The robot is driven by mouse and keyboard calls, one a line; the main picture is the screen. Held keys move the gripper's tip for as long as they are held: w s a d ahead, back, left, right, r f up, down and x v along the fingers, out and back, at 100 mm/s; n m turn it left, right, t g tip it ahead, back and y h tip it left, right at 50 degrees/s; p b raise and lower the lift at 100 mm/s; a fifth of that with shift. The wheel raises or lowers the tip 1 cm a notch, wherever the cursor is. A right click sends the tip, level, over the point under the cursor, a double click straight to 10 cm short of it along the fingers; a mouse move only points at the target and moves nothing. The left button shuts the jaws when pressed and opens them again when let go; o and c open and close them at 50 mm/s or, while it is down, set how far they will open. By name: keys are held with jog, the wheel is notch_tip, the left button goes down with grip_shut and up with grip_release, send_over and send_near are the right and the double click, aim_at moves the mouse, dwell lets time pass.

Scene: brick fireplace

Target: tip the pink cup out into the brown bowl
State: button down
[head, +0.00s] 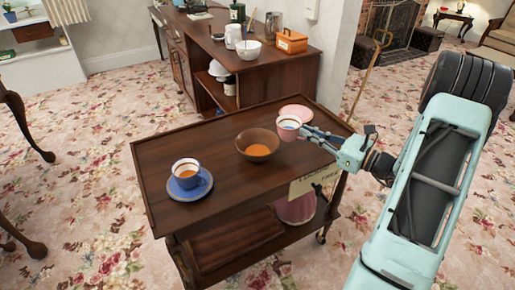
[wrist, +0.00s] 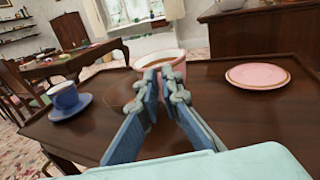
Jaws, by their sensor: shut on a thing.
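The pink cup (head: 288,128) is at the right of the brown bowl in the head view, close to its rim. My gripper (head: 308,132) is shut on the pink cup from the right. In the wrist view the pink cup (wrist: 160,58) is upright or nearly so between the fingertips (wrist: 162,80), with brownish contents showing at its top. The brown bowl (head: 258,141) stands on the trolley top and has something orange inside. In the wrist view the bowl is mostly hidden behind the fingers. I cannot tell whether the cup touches the trolley.
A blue cup (head: 186,171) with orange-brown contents stands on a blue saucer (head: 204,185) at the left of the trolley (head: 225,195). A pink saucer (head: 297,112) lies behind the pink cup. A wooden cabinet (head: 275,75) with kitchen things stands behind. The trolley's front middle is clear.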

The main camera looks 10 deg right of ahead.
notch_tip(320, 180, up, 3)
jog(key=shift+r+p, duration=0.1)
jog(key=shift+p, duration=1.1)
